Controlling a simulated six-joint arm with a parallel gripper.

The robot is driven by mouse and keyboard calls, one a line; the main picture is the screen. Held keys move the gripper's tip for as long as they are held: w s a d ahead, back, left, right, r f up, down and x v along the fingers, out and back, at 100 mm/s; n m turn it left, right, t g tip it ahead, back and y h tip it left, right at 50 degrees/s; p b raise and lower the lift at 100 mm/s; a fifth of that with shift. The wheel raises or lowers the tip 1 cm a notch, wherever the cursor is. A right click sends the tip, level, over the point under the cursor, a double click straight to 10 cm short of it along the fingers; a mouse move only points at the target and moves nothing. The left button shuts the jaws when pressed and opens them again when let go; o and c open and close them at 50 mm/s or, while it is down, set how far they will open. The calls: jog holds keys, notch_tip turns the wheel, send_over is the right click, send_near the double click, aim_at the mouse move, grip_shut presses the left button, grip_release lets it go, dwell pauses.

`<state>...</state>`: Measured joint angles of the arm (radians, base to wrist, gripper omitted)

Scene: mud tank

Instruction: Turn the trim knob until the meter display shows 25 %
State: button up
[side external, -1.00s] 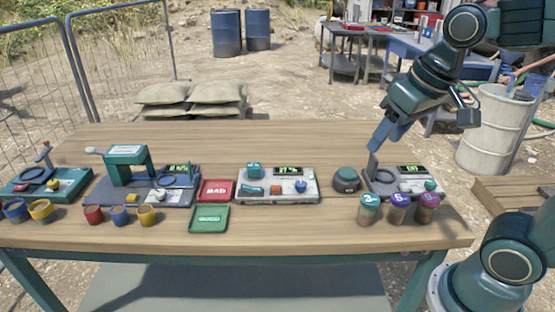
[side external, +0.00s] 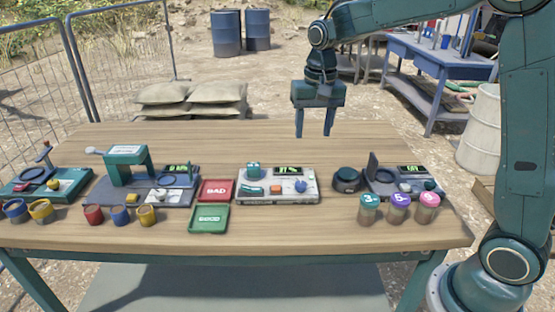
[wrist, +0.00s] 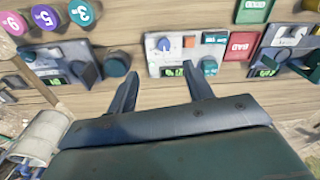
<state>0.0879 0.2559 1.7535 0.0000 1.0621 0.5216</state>
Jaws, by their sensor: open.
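The middle meter panel (side external: 252,198) is a pale box on the table. Its lit display (side external: 288,171) seems to read thirty-something percent, but the digits are too small to be sure. It carries a blue knob (side external: 301,186), an orange button (side external: 276,189), a teal knob (side external: 254,171) and a teal lever (side external: 252,189); which is the trim knob is not marked. My gripper (side external: 314,134) is open and empty, fingers down, above the table behind the panel. In the wrist view the blue knob (wrist: 164,45) with a pale pointer lies beyond the open fingers (wrist: 159,72).
Red (side external: 216,190) and green (side external: 209,218) trays lie left. A press-like station (side external: 126,158) stands farther left. The rear table is clear.

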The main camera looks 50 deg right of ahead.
aim_at(301, 183)
jog(key=shift+m+g, duration=0.4)
jog(key=shift+m, duration=0.2)
jog(key=w+f, duration=0.2)
jog(key=w+d+f, duration=0.1)
jog(key=shift+w+f, duration=0.35)
jog(key=shift+f, duration=0.05)
jog(key=shift+f, duration=0.1)
jog(key=shift+f, duration=6.8)
jog(key=c, duration=1)
